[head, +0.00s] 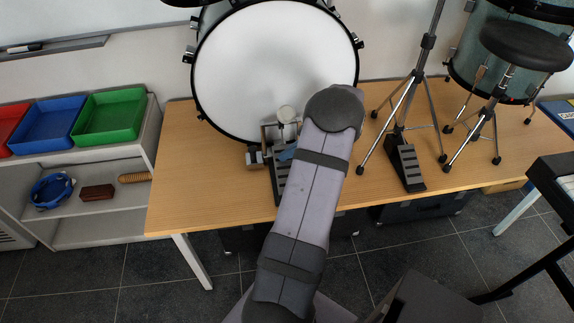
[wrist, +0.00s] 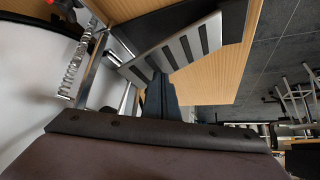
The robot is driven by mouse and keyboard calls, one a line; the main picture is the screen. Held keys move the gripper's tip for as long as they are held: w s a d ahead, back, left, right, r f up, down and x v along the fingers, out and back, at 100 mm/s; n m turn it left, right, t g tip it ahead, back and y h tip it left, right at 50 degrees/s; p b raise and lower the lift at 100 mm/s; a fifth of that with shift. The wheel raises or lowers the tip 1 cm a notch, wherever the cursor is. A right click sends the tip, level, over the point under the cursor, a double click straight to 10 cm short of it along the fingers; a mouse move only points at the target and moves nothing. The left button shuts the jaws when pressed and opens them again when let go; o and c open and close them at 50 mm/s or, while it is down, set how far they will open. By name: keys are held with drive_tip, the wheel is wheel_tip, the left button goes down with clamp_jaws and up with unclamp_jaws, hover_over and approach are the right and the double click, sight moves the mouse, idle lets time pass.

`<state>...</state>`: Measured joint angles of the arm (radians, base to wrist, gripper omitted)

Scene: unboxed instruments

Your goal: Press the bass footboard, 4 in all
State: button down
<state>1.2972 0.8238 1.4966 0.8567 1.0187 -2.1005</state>
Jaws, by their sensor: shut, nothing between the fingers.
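The bass footboard (wrist: 178,52) is a silver plate with black grip strips, slanting across the wrist view. In the head view, a dark, striped part of it (head: 279,178) shows left of my arm, which hides the rest. The round pale beater (head: 287,114) stands upright in front of the white bass drum head (head: 270,65). My gripper (wrist: 162,84) is shut and empty, its blue-grey fingers close to the footboard. A bluish piece of it (head: 287,154) shows beside my arm in the head view. I cannot tell whether the fingertips touch the footboard.
The wooden table (head: 205,200) carries the drum. A second pedal (head: 405,165) under a chrome stand and a black stool (head: 525,45) are to the right. A shelf with red, blue and green trays (head: 110,115) stands left. In the wrist view a spring (wrist: 72,70) is left of the footboard.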

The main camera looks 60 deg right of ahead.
sight(286, 163)
drive_tip(key=shift+d, duration=0.1)
idle(0.5)
wheel_tip(286, 163, down, 4)
drive_tip(key=b, duration=0.4)
drive_tip(key=shift+s+r, duration=0.1)
drive_tip(key=shift+r, duration=0.05)
drive_tip(key=shift+r+p, duration=0.5)
drive_tip(key=shift+r, duration=1.4)
drive_tip(key=shift+f, duration=0.1)
